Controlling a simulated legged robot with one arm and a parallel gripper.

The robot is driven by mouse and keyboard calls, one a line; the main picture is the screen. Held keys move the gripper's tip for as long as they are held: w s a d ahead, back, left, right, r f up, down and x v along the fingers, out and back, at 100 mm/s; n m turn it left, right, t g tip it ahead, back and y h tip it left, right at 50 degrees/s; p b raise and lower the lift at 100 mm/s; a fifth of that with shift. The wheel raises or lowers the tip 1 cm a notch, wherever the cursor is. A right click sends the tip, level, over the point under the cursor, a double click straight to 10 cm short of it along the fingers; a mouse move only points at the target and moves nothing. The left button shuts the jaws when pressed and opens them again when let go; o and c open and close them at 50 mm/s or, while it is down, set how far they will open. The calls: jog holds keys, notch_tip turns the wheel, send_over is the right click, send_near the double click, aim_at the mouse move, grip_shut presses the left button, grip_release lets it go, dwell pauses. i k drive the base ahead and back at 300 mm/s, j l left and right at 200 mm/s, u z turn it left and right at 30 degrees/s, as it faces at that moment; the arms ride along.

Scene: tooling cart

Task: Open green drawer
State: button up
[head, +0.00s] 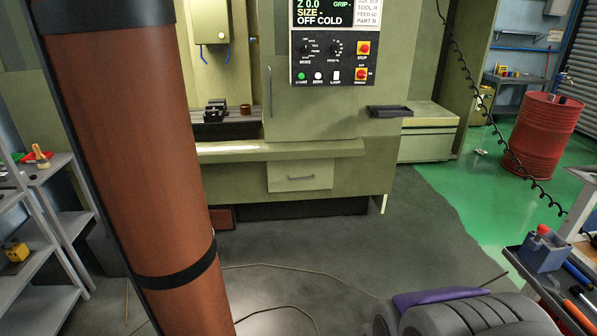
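An olive-green drawer (300,176) sits low in the front of a large olive-green machine (330,125) in the head view. A thin horizontal pull handle (301,178) crosses its front. The drawer front looks flush with the machine, so it appears shut. No other green drawer shows clearly. My gripper does not show in this view, so its position relative to the drawer cannot be seen.
A thick brown cylinder (135,150) blocks much of the left. A grey shelf rack (30,265) stands at far left. A tool-laden cart (540,285) edges in at lower right, beside a grey ribbed object (470,316). A red drum (540,135) stands farther back. Floor before the drawer is mostly clear.

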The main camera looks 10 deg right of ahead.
aim_at(308, 174)
jog(key=i+l, duration=0.1)
jog(key=i, duration=1.65)
jog(key=i+l, duration=0.1)
jog(key=i, duration=1.6)
jog(key=l+z, duration=0.05)
